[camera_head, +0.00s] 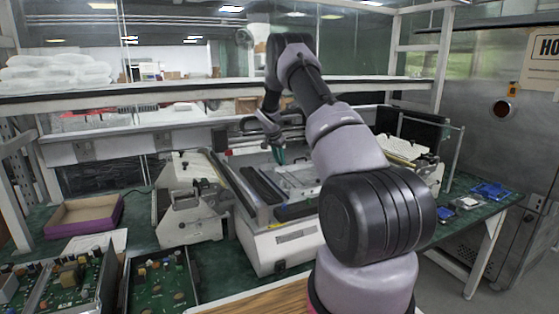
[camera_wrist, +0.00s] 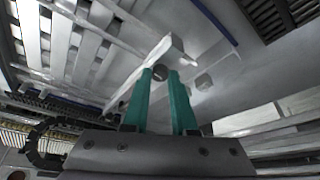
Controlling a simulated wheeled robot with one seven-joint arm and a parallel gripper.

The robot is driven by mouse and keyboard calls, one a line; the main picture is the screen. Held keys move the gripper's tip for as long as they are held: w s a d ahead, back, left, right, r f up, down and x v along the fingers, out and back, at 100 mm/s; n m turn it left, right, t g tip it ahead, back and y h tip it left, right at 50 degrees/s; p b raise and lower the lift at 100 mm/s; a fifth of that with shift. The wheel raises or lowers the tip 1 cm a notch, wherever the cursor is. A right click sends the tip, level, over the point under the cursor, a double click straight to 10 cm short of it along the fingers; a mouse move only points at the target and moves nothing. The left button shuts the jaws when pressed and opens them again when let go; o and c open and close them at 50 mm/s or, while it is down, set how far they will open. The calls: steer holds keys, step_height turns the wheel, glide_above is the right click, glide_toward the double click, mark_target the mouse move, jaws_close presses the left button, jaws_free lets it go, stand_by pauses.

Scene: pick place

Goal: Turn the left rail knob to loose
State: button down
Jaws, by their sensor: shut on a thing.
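A white benchtop machine (camera_head: 282,248) with dark rails (camera_head: 258,184) on top stands mid-bench in the head view. My gripper (camera_head: 278,154) reaches down over the back of its rails, with green fingers. In the wrist view the two green fingers (camera_wrist: 168,74) stand a short way apart, with a small dark round knob (camera_wrist: 161,73) between their tips, in front of a pale bracket (camera_wrist: 152,62). My gripper is shut on this knob. The fingers partly hide it, and I cannot read whether it is loose or tight. In the head view the knob is too small to make out.
A shelf (camera_head: 200,91) crosses behind and above the machine. Another white device (camera_head: 190,212) stands close on its left. A purple-edged tray (camera_head: 85,215) and open circuit-board units (camera_head: 160,285) are at the left. Blue parts (camera_head: 490,190) lie at the right bench end.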

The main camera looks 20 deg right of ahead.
steer(key=n, duration=0.2)
steer(key=n+t+y, duration=0.1)
steer(key=n, duration=0.1)
steer(key=shift+s+d+n, duration=0.15)
steer(key=shift+d+n, duration=0.05)
steer(key=shift+n, duration=0.1)
steer(key=n+y, duration=0.1)
steer(key=n, duration=0.1)
steer(key=n+t+y, duration=0.1)
steer(key=n, duration=0.2)
steer(key=shift+d, duration=0.2)
steer(key=n+y, duration=0.1)
steer(key=n, duration=0.2)
steer(key=n+y, duration=0.1)
steer(key=n, duration=0.2)
steer(key=shift+d, duration=0.2)
steer(key=shift+d+n+g+y, duration=0.1)
steer(key=shift+n+g+y, duration=0.3)
steer(key=shift+n, duration=0.85)
steer(key=shift+d+n+g+y, duration=0.1)
steer(key=shift+n+g+y, duration=0.3)
steer(key=shift+n, duration=0.85)
steer(key=c, duration=0.7)
jaws_free()
